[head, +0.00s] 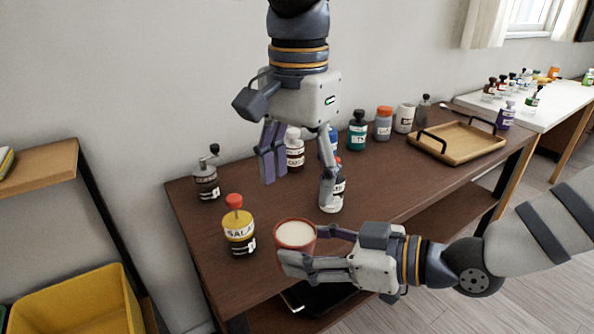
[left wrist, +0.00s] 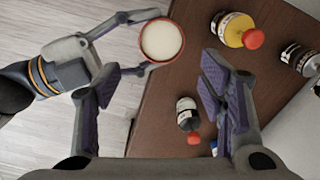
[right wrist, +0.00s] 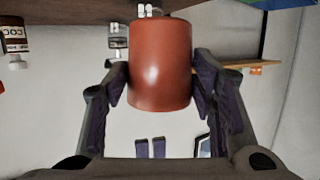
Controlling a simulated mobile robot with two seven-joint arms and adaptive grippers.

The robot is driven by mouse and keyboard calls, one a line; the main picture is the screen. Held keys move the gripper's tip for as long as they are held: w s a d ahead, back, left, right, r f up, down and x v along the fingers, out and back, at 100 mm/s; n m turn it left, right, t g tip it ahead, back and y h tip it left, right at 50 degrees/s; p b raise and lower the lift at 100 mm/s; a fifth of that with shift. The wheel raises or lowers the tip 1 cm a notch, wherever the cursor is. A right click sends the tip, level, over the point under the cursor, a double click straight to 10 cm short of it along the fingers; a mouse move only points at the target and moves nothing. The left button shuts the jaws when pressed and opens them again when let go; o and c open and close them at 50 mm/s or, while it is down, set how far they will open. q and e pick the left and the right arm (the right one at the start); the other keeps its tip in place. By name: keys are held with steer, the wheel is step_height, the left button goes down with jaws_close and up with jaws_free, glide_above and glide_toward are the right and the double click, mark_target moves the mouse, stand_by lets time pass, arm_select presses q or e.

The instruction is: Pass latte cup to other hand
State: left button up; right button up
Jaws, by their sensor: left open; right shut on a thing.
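The latte cup (head: 297,236) is reddish-brown with a pale, milky top. My right gripper (head: 306,250) is shut on its sides and holds it upright near the front edge of the brown table. In the right wrist view the cup (right wrist: 160,65) sits between both fingers of my right gripper (right wrist: 160,85). My left gripper (head: 298,180) is open, pointing down, above and behind the cup, with nothing between its fingers. In the left wrist view the cup (left wrist: 161,40) lies beyond the spread fingertips of my left gripper (left wrist: 160,85), apart from them.
A yellow bottle with a red cap (head: 239,230) stands left of the cup. A wooden tray (head: 462,145) is at right.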

mark_target(296, 229)
arm_select(q)
step_height(296, 229, down, 12)
steer(key=shift+w+a+r, duration=0.1)
steer(key=shift+a, duration=0.05)
arm_select(e)
steer(key=shift+w+a, duration=0.1)
steer(key=shift+a, duration=0.05)
arm_select(q)
steer(key=c, duration=1.2)
steer(key=shift+o, duration=0.2)
arm_select(e)
steer(key=o, duration=1.4)
steer(key=shift+o, duration=0.2)
